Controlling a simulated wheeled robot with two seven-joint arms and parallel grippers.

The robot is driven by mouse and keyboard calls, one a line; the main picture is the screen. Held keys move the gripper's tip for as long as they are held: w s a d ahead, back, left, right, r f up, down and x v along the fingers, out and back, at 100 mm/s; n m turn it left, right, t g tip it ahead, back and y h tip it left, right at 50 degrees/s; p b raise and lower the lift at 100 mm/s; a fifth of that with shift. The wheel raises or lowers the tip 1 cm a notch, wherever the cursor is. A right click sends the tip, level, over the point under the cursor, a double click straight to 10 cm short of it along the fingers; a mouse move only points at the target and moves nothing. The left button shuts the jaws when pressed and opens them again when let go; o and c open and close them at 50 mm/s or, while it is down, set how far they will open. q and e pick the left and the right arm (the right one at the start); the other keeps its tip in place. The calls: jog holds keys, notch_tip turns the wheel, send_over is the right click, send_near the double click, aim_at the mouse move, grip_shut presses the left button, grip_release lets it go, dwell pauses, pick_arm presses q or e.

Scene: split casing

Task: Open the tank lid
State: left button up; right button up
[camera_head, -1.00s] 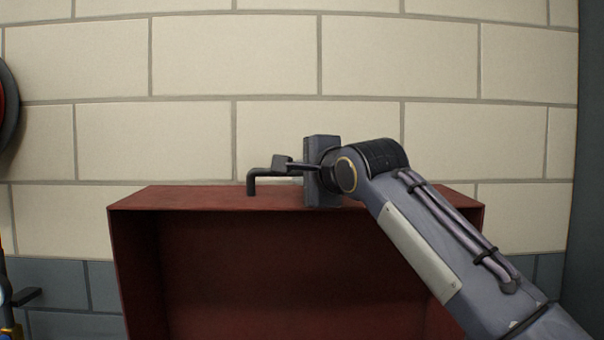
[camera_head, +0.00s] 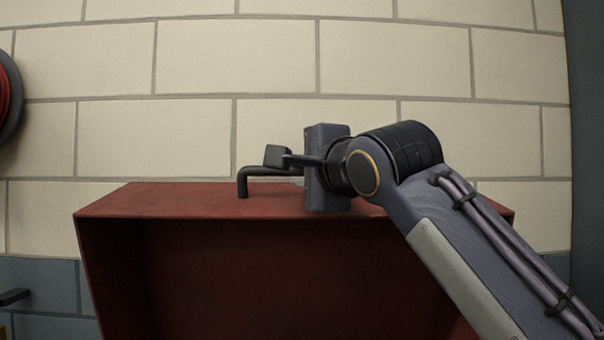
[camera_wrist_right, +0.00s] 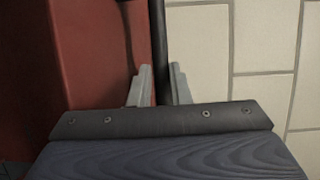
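The dark red lid (camera_head: 150,200) is a large box-like piece in the middle of the head view, with a dark hollow front facing me. A black bent handle (camera_head: 242,184) stands on its top, left of centre. My right gripper (camera_head: 279,157) is at this handle, coming from the right. In the right wrist view the black handle bar (camera_wrist_right: 161,50) runs between the two grey fingers (camera_wrist_right: 159,88), which sit close on both sides of it. Part of the handle is hidden behind the gripper. My left gripper is in neither view.
A pale block wall (camera_head: 400,60) stands behind the lid, with a grey lower band (camera_head: 45,285). A dark red reel (camera_head: 8,95) is at the left edge. A small dark bar (camera_head: 14,297) sticks out at lower left.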

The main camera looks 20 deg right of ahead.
jog(key=o, duration=0.4)
jog(key=shift+w+f, duration=0.15)
jog(key=s, duration=0.2)
jog(key=s+b, duration=0.1)
jog(key=s, duration=0.2)
jog(key=s+d+b, duration=0.1)
jog(key=s, duration=0.2)
jog(key=shift+r, duration=0.25)
